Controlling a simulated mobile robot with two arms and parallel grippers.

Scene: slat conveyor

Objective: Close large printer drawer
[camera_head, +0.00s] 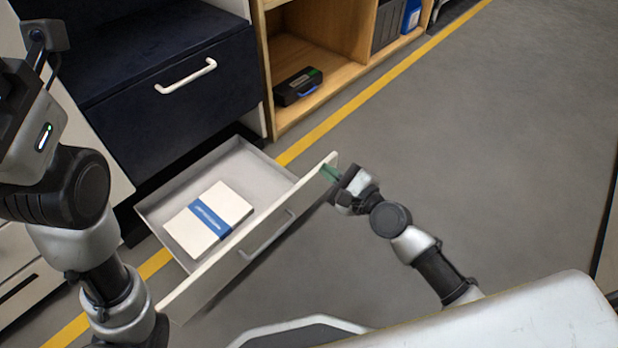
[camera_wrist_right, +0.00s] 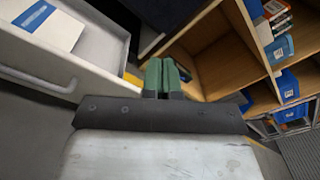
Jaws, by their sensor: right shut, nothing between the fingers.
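The large white drawer (camera_head: 280,220) is pulled out low down, beneath a dark blue drawer front. A white stack of paper with a blue band (camera_head: 208,219) lies inside it. A grey bar handle (camera_head: 267,236) is on its front panel. My right gripper (camera_head: 331,174) is at the right end of the front panel, its green fingers shut and empty. I cannot tell whether they touch the panel. In the right wrist view the fingers (camera_wrist_right: 162,76) are together beside the drawer (camera_wrist_right: 100,55). My left arm comes in at the left; its gripper fingers are out of view.
The dark blue drawer (camera_head: 185,90) with a white handle is above. A wooden shelf unit (camera_head: 330,85) to the right holds a black case (camera_head: 298,87). A yellow line (camera_head: 380,75) runs along the floor. The grey floor (camera_head: 500,150) at right is clear.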

